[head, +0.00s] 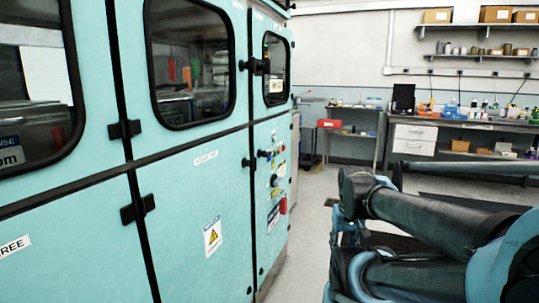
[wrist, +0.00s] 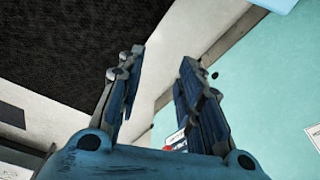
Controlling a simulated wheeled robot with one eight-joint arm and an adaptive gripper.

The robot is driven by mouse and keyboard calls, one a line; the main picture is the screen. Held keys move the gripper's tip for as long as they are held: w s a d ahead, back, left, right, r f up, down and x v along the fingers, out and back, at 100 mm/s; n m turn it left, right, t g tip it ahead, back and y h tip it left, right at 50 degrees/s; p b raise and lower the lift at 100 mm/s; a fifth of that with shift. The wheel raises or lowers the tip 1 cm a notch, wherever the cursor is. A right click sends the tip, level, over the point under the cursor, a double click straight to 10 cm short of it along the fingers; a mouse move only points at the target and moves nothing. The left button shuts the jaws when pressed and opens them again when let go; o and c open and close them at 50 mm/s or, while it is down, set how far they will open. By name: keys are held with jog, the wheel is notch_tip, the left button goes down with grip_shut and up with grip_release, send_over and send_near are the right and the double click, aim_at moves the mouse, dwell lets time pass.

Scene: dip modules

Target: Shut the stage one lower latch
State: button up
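A teal cabinet (head: 185,250) with several doors fills the left of the head view. Black latches sit on its door seams: an upper-left one (head: 125,129), a lower-left one (head: 138,208), an upper-right one (head: 254,66) and a lower-right one (head: 248,162). I cannot read which label names stage one. In the wrist view my gripper (wrist: 161,58) is open and empty, with its two fingers apart. A teal surface (wrist: 260,85) lies beyond it on the right. No latch is clearly visible there, and no contact shows. The head view does not clearly show my fingers.
A control panel (head: 271,180) with knobs and buttons is on the cabinet's right part. A workbench (head: 460,125) with drawers and bottles stands along the back wall, with shelves above. Grey floor (head: 312,190) is open between the cabinet and my arm.

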jog(key=shift+w+a, duration=0.1)
jog(key=shift+w, duration=0.2)
jog(key=shift+o, duration=0.6)
